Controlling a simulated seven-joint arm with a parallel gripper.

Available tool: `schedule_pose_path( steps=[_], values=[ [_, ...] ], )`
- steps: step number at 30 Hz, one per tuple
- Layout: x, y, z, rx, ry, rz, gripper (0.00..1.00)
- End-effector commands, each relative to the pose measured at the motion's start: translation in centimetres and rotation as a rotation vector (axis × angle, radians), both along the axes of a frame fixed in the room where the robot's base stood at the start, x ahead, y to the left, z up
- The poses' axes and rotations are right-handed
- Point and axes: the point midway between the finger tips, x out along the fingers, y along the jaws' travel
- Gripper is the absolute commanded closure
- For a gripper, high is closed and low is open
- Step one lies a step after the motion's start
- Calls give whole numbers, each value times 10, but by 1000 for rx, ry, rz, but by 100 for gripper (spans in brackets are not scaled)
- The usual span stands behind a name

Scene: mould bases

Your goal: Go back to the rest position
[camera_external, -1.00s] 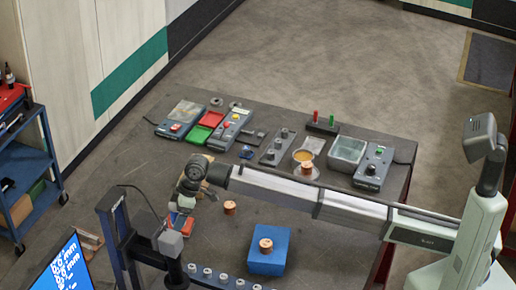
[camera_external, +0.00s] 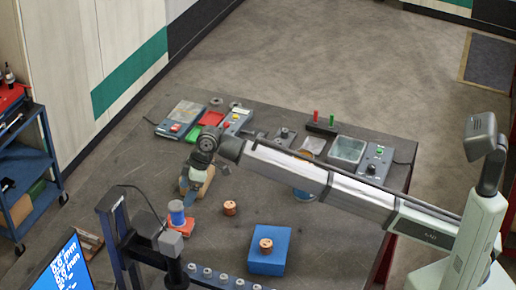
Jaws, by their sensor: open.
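My gripper (camera_external: 185,188) hangs from the wrist over the left part of the dark table, with its jaws open. It appears empty. A blue cylinder on a red base (camera_external: 177,214) stands just below and in front of it, apart from the jaws in the picture. A tan block-like piece (camera_external: 206,182) shows directly beside the gripper; I cannot tell what it rests on. A copper cylinder (camera_external: 229,208) stands on the table to the right, and another copper cylinder (camera_external: 266,245) sits on a blue block (camera_external: 267,264).
A dark frame (camera_external: 118,232) stands at the front left.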

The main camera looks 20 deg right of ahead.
Motion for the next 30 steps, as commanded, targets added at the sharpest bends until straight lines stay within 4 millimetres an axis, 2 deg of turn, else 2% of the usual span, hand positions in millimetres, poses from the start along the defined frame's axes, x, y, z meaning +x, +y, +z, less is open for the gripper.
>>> schedule_pose_path(
  steps=[6,24,28,30],
  values=[
    [-1,-5,11,-1,0,0,16],
    [0,-6,12,0,-2,-1,16],
    [14,-20,12,-8,-57,-3,16],
    [32,-38,12,-22,-130,-6,16]
  ],
)
